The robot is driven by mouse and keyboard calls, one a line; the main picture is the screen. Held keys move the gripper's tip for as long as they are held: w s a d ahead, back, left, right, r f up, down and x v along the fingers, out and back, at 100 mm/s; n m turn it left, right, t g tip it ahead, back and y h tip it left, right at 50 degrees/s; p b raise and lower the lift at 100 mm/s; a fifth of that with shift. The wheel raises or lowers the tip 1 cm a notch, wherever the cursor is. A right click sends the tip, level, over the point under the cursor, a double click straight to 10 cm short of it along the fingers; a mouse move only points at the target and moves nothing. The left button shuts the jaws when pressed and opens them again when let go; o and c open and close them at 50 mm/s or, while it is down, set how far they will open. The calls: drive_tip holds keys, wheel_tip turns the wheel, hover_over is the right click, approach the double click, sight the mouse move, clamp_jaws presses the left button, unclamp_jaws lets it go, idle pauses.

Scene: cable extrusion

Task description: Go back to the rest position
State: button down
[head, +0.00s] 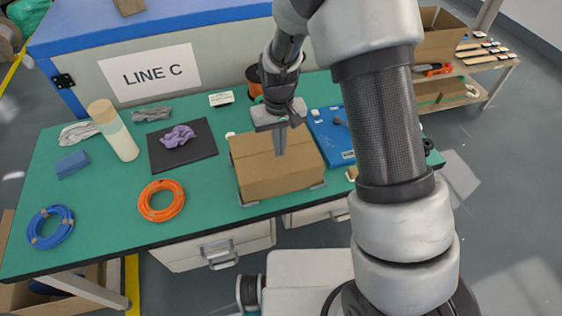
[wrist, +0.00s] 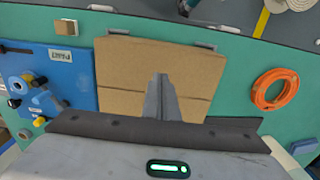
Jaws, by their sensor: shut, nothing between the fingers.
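My gripper (head: 280,139) points down over a closed cardboard box (head: 262,172) on the green table. Its fingers are together with nothing between them. In the wrist view the shut fingers (wrist: 160,88) stand in front of the box (wrist: 120,70), which fills the middle of the picture. I cannot tell whether the fingertips touch the box top. My arm comes in from the right side of the head view.
A blue board (head: 331,129) lies right of the box.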

drive_tip(key=shift+r+p, duration=0.7)
drive_tip(key=shift+r, duration=1)
drive_tip(key=shift+r, duration=0.1)
drive_tip(key=s+d+r+t, duration=0.2)
drive_tip(key=d+r, duration=0.2)
drive_tip(key=r, duration=0.8)
drive_tip(key=s+d+r+m+t, duration=0.1)
drive_tip(key=s+d+r, duration=0.3)
drive_tip(key=s+r, duration=0.3)
drive_tip(key=s+d+r+m+t, duration=0.2)
drive_tip(key=s+d+r, duration=0.3)
drive_tip(key=s+r, duration=0.3)
drive_tip(key=shift+s+d+r, duration=0.2)
drive_tip(key=shift+s, duration=1.05)
